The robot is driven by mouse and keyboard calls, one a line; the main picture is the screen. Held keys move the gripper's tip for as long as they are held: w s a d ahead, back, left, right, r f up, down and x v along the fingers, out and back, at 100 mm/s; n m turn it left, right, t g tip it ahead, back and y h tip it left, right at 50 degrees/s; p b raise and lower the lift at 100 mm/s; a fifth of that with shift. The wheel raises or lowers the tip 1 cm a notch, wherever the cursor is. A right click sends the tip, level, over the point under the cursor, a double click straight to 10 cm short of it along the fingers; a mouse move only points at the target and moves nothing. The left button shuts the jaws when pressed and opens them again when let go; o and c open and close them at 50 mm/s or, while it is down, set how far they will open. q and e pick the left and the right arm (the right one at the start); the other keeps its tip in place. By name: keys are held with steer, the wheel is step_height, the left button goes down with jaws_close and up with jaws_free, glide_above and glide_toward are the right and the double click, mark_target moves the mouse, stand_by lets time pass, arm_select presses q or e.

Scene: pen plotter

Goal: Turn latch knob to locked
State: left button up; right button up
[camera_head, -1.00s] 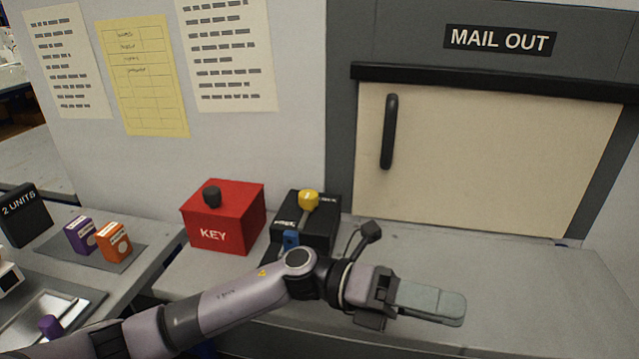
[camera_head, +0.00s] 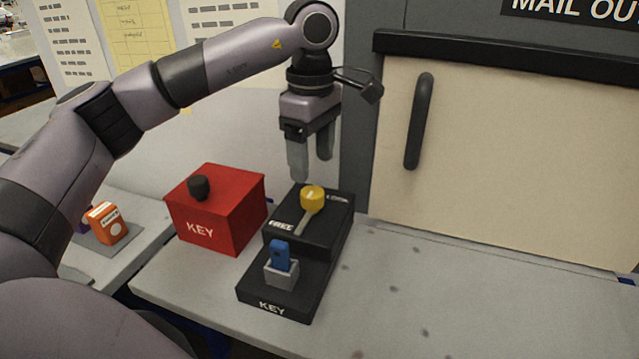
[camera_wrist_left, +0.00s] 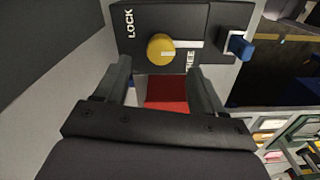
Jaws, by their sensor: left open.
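The yellow latch knob (camera_head: 312,199) sits on top of a black latch block (camera_head: 335,222), with a pale pointer bar reaching toward the FREE label. In the left wrist view the knob (camera_wrist_left: 160,49) shows its bar on the FREE side, and the LOCK label is at the other end. My left gripper (camera_head: 312,167) points down above the knob, open and empty, with its fingers apart from it. In the wrist view its fingertips (camera_wrist_left: 160,75) lie on either side, just short of the knob. My right gripper is not in view.
A blue key (camera_head: 280,256) stands in a grey socket in front of the knob, on the part marked KEY. A red KEY box (camera_head: 220,212) with a black knob stands to the left. A MAIL OUT door (camera_head: 510,160) with a black handle is behind right. The counter's right side is clear.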

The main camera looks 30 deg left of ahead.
mark_target(312, 192)
arm_select(q)
step_height(312, 192, down, 7)
steer(key=shift+s+r, duration=0.1)
steer(key=c, duration=1.1)
